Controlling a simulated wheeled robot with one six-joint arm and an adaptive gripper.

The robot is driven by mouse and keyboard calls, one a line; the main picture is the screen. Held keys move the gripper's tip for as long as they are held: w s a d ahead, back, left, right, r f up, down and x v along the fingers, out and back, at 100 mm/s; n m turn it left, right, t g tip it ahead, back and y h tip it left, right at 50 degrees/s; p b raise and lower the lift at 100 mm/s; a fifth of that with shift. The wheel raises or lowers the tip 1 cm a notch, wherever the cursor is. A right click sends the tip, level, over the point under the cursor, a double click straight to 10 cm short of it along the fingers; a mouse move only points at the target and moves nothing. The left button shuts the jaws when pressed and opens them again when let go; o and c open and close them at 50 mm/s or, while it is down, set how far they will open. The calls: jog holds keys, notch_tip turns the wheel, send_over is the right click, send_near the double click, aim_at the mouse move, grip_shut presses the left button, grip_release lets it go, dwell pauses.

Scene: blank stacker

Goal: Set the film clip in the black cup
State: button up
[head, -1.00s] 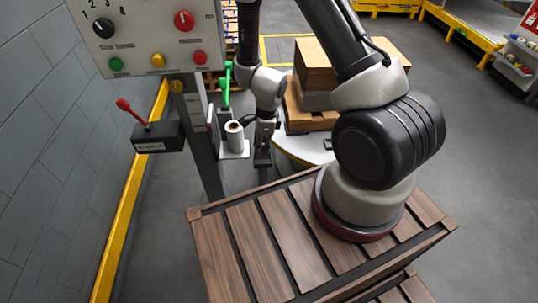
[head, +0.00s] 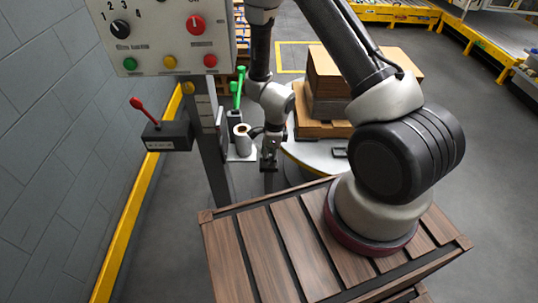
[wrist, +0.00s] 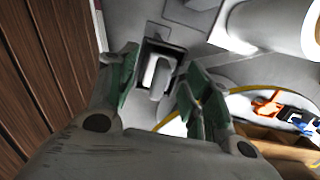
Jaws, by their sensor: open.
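In the wrist view, a black square-mouthed holder, apparently the black cup (wrist: 149,49), lies beyond and between my fingers. A pale, narrow piece (wrist: 158,76) shows in its mouth and sticks out towards me. It may be the film clip, but I cannot be sure. My gripper (wrist: 160,85) is open, its green-padded fingers apart on either side of that piece, with a gap to it. In the head view, my gripper (head: 270,148) points down just right of the white roll; the small parts under it are too small to tell.
A white film roll (head: 243,139) stands on a bracket close left of my gripper. A green lever (head: 237,88) rises behind it. The control panel (head: 160,35) and its post are at left. Stacked brown boxes (head: 330,95) stand on a round table (head: 318,157) at right.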

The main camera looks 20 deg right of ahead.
jog(key=shift+r, duration=0.1)
jog(key=s+d+r+n+t, duration=0.1)
jog(key=d+r+n, duration=0.15)
jog(key=r, duration=0.85)
jog(key=s+d+r+n, duration=0.1)
jog(key=r+n, duration=0.3)
jog(key=r, duration=0.6)
jog(key=s+d+r+n+t, duration=0.1)
jog(key=d+r+n, duration=0.15)
jog(key=r, duration=0.85)
jog(key=s+d+r+n+t, duration=0.1)
jog(key=s+d+r+n, duration=0.3)
jog(key=s+r+n, duration=0.2)
jog(key=s+d+r+n+h, duration=0.1)
jog(key=s+d+r+n, duration=0.4)
jog(key=s, duration=0.5)
notch_tip(320, 180, up, 3)
jog(key=shift+f+n+t, duration=0.1)
jog(key=shift+n+t, duration=0.3)
jog(key=shift+n, duration=0.4)
